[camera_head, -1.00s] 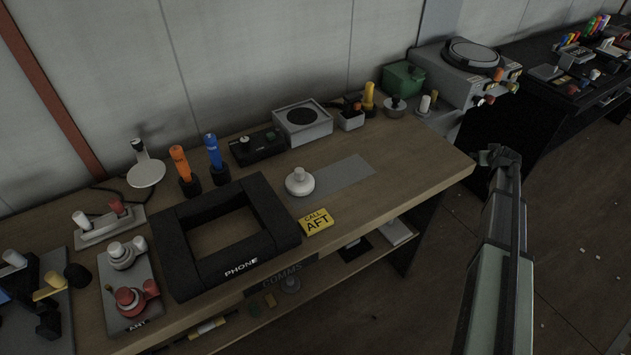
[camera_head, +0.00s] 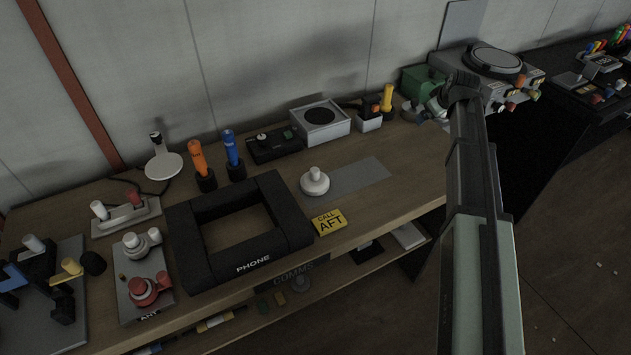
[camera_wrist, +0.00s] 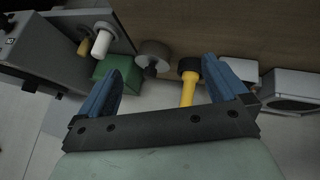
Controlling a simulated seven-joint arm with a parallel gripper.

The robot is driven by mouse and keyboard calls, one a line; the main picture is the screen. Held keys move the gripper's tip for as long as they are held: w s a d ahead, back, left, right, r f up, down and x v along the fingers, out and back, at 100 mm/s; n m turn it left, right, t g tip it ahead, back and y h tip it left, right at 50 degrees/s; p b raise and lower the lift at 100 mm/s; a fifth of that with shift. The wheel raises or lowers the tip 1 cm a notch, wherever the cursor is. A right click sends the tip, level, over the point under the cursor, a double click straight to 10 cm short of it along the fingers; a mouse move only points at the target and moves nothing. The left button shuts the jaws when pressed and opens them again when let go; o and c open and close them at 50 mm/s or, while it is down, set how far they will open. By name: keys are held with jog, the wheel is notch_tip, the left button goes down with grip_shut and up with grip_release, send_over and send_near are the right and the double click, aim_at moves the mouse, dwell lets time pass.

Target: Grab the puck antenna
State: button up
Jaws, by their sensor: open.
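A white round puck with a short knob on top, which looks like the puck antenna (camera_head: 315,183), sits upright on the wooden table at the left end of a flat grey strip. My gripper (camera_head: 455,95) is to its right and farther back, over the table's right end and well apart from it. In the wrist view my gripper (camera_wrist: 162,68) is open with nothing held. A grey round piece with a dark knob (camera_wrist: 152,53) shows beyond the fingers there. The white puck is not visible in the wrist view.
A yellow-handled torch (camera_wrist: 188,88) is by the right finger, and a green box (camera_wrist: 118,70) is near the left one. A grey speaker box (camera_head: 320,122) stands at the back. A black phone frame (camera_head: 182,240) lies left of the puck. The grey strip (camera_head: 360,175) is bare.

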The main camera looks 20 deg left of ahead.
jog(key=s+a+r+n+g, duration=0.1)
jog(key=s+a+n+g, duration=0.1)
jog(key=s+a, duration=0.55)
jog(key=s+a+r+n+g, duration=0.15)
jog(key=s+a, duration=0.35)
jog(key=a, duration=0.6)
jog(key=r+n+g+h, duration=0.2)
jog(key=n+g, duration=0.2)
send_over(315, 169)
jog(key=shift+s+a+f+t, duration=0.15)
jog(key=shift+f+t, duration=0.1)
jog(key=shift+f, duration=0.2)
notch_tip(315, 169, down, 8)
jog(key=shift+r, duration=0.2)
jog(key=shift+d+f, duration=0.15)
jog(key=shift+f, duration=1.2)
jog(key=shift+d+f, duration=0.1)
jog(key=shift+f, duration=1.2)
jog(key=shift+c, duration=0.4)
jog(key=c, duration=0.9)
jog(key=shift+o, duration=0.2)
jog(key=shift+r, duration=0.1)
